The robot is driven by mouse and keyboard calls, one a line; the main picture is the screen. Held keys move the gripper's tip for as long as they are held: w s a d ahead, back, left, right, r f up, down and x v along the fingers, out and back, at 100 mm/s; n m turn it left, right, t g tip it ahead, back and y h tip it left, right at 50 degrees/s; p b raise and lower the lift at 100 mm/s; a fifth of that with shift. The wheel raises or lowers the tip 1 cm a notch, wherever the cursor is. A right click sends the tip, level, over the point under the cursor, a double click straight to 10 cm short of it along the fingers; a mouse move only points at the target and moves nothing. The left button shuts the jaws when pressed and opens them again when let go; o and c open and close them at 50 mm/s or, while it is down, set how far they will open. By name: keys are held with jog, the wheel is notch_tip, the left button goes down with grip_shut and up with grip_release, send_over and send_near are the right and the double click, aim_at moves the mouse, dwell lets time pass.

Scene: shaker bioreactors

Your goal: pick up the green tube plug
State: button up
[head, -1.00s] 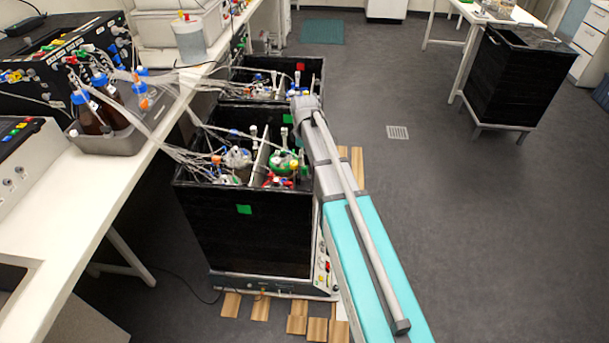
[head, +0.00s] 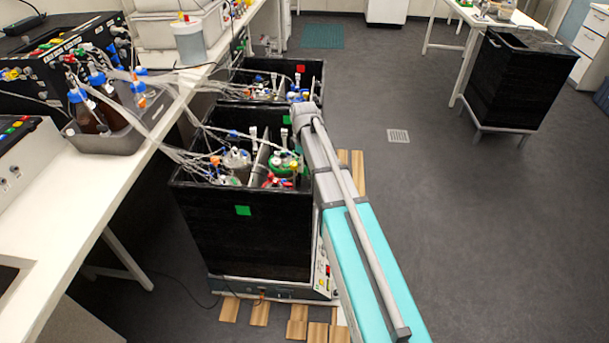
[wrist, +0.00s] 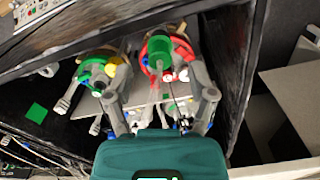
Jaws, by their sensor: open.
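The green tube plug (wrist: 159,48) shows in the wrist view as a green cylinder, over the vessel with the red ring (wrist: 150,69). My gripper (wrist: 160,97) is open, one grey finger on each side of the picture. The plug appears between and just beyond the fingers; I see no contact. Clear tubing shows below the plug, between the fingers. In the head view my gripper is hidden behind my arm and the box wall, and I cannot make out the plug for certain.
A vessel with a green ring (wrist: 92,73) stands left of the red-ringed one in the wrist view. The black shaker box (head: 240,235) has high walls around the vessels. Tubes run from it to the bench (head: 95,200).

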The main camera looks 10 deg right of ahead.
aim_at(305, 172)
jog(key=shift+f+b, duration=1.05)
jog(key=shift+f, duration=0.35)
jog(key=c, duration=0.9)
